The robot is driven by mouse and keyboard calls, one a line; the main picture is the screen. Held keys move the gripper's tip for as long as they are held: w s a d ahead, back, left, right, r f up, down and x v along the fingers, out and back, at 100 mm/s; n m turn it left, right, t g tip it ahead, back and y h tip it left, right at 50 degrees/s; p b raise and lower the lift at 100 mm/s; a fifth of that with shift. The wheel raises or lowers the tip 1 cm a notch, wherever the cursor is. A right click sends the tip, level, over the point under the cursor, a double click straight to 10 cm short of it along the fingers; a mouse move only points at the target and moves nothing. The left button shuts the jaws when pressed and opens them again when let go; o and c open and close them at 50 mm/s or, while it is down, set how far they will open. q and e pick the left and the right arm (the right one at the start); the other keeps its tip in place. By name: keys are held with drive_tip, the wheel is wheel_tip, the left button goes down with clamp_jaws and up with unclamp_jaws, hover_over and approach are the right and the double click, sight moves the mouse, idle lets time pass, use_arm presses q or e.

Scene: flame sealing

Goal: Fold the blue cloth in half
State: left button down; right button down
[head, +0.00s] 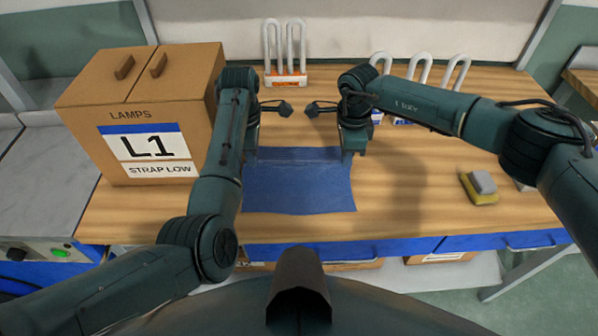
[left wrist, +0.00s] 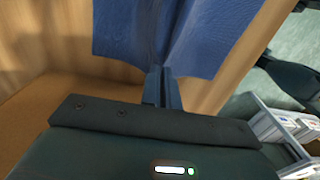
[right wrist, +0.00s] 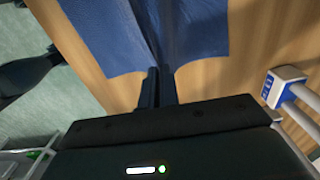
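The blue cloth (head: 298,192) lies in front of me on the wooden table, with a thin crease along its far side. My left gripper (head: 251,156) is at its far left corner and my right gripper (head: 348,157) at its far right corner. In the left wrist view the fingers (left wrist: 161,82) are close together on the cloth (left wrist: 190,35), which puckers from their tips. In the right wrist view the fingers (right wrist: 159,82) likewise pinch the cloth (right wrist: 195,30), with a crease running from them. The cloth shows no clear fold over itself.
A cardboard box (head: 150,115) labelled L1 stands at the left. White U-shaped lamps stand in a holder (head: 286,77) at the back, with more (head: 420,70) behind my right arm. A yellow and grey sponge (head: 479,187) lies at the right. Bare table surrounds the cloth's right side.

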use_arm(q)
drive_tip(key=shift+c, duration=1.4)
unclamp_jaws()
use_arm(e)
drive_tip(key=shift+r+p, duration=0.75)
use_arm(q)
drive_tip(key=shift+r, duration=2.75)
use_arm(e)
drive_tip(key=shift+f, duration=0.1)
use_arm(q)
drive_tip(key=shift+r, duration=0.1)
